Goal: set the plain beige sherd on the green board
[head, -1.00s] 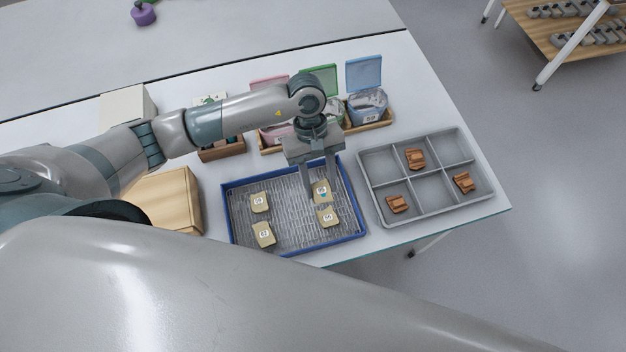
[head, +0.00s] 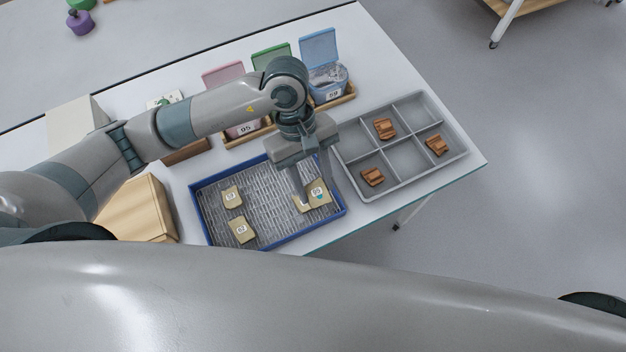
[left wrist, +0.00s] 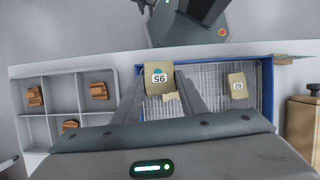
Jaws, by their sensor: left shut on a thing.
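My left gripper (head: 313,187) is shut on a beige sherd (head: 318,194) with a white number label and a small teal mark. It holds this sherd over the right part of the blue-rimmed tray (head: 222,246). In the left wrist view the held sherd (left wrist: 160,78) is between the two fingers. Another beige sherd (head: 300,204) lies in the tray, partly hidden by the held one. Two more labelled beige sherds (head: 232,196) (head: 241,230) lie at the tray's left. My right gripper is not in view.
A grey divided tray (head: 402,190) with three orange-brown sherds (head: 385,128) stands to the right. Lidded bins, pink (head: 223,74), green (head: 271,54) and blue (head: 318,46), stand behind. A wooden box (head: 142,210) is at the left. The table's front edge is close.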

